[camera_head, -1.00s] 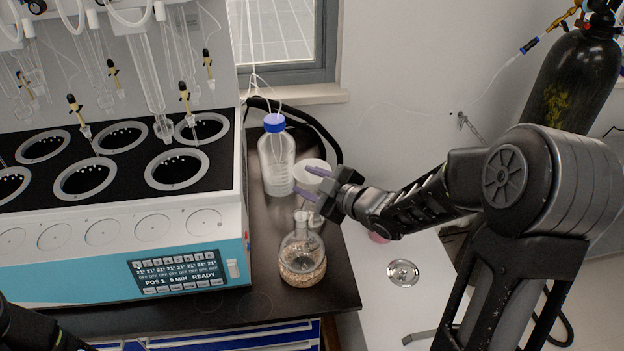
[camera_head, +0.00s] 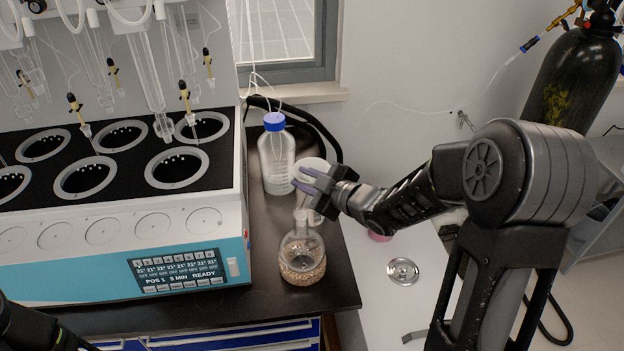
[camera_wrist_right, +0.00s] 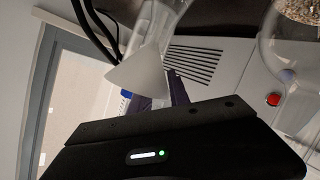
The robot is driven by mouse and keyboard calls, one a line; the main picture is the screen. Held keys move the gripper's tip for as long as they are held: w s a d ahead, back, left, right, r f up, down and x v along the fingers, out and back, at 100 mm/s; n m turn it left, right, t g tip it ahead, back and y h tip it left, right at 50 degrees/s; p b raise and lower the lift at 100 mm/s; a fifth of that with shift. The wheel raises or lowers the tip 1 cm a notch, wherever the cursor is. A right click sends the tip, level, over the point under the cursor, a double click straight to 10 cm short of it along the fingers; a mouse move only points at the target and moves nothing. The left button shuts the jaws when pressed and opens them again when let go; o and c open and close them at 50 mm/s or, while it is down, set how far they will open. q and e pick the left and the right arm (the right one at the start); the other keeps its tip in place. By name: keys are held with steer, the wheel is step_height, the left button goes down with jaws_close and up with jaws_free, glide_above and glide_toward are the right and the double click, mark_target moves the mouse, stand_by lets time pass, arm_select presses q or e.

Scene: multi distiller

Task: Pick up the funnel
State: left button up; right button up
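In the right wrist view the funnel (camera_wrist_right: 140,74) shows as a pale cone close to the fingers. My right gripper (camera_head: 306,181) has two purple fingers, apart, at the near side of the funnel. In the wrist view a purple finger (camera_wrist_right: 178,88) is beside the cone; I cannot tell whether they touch. Only a dark part of my left arm shows at the lower left of the head view; its gripper is out of view.
A blue-capped bottle (camera_head: 276,158) stands left of the funnel. A round flask (camera_head: 302,262) with brown grains stands in front, close below the right gripper. The distiller (camera_head: 120,235) fills the left. A metal dish (camera_head: 403,271) lies on the white surface at right.

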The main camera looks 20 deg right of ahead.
jaws_close()
stand_by(0.3)
step_height(320, 180, up, 10)
steer(key=p, duration=0.1)
stand_by(0.4)
stand_by(0.5)
